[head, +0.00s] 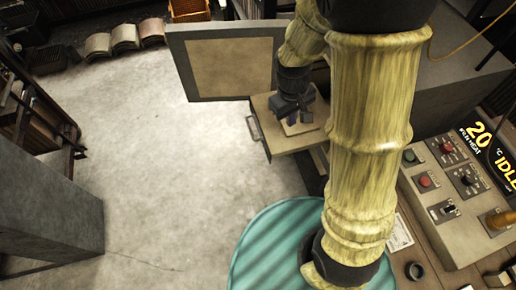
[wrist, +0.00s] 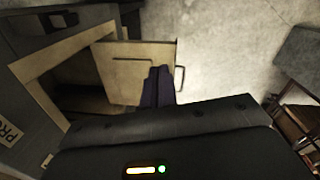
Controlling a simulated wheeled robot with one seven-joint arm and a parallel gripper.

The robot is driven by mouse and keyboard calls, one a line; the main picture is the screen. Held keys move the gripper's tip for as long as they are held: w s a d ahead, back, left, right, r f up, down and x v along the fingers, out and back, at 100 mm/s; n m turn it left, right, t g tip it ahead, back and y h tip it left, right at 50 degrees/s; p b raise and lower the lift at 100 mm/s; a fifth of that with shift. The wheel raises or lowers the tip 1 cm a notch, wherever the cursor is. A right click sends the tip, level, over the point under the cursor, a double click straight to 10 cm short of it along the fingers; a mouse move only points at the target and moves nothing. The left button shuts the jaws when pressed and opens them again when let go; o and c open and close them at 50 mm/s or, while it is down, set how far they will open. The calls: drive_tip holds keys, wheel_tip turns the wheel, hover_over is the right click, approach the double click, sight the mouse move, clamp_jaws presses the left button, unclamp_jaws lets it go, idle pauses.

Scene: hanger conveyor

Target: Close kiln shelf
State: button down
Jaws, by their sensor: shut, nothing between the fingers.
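The kiln shelf (head: 278,143) is a tan slab pulled out of the kiln, with a metal handle (head: 253,128) on its front edge. In the wrist view the shelf (wrist: 125,62) sticks out of the dark kiln opening (wrist: 75,92), and its handle (wrist: 180,79) is at the right. My gripper (head: 290,114) is over the shelf, behind the handle as seen from the front edge. Its dark fingers (wrist: 159,70) are together and empty. I cannot tell whether they touch the shelf. A pale patch (head: 302,127) shows beside the gripper, partly hidden.
The kiln door (head: 226,62), a framed panel, stands open behind the shelf. A control panel (head: 455,185) with buttons and an "IDLE" display is at the right. A round teal striped top (head: 270,245) is in front. The concrete floor (head: 150,150) at left is clear.

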drive_tip(key=w+a+f+n+t+h+b, duration=0.1)
drive_tip(key=w+a+f+n+h+b, duration=0.1)
drive_tip(key=a+f+n, duration=0.5)
drive_tip(key=w+a+f+n+t+h+b, duration=0.1)
drive_tip(key=w+a+f+n+h+b, duration=0.2)
drive_tip(key=a+f+n+h+b, duration=0.2)
drive_tip(key=a+f+n, duration=0.3)
drive_tip(key=a+f, duration=0.4)
drive_tip(key=f, duration=0.3)
drive_tip(key=shift+w+a+f+h, duration=0.25)
drive_tip(key=shift+w+f+h, duration=0.05)
drive_tip(key=shift+w+f, duration=0.05)
drive_tip(key=shift+d+f, duration=0.1)
drive_tip(key=p, duration=0.1)
approach(265, 148)
wheel_tip(265, 148, down, 3)
drive_tip(key=shift+w+d+f+p, duration=0.15)
drive_tip(key=shift+d+p, duration=0.1)
drive_tip(key=shift+d, duration=0.4)
drive_tip(key=shift+w+d+f+p, duration=0.15)
drive_tip(key=shift+d+p, duration=0.1)
drive_tip(key=shift+d, duration=0.4)
drive_tip(key=shift+w+d+p, duration=0.15)
drive_tip(key=shift+d+p, duration=0.1)
drive_tip(key=shift+d, duration=0.45)
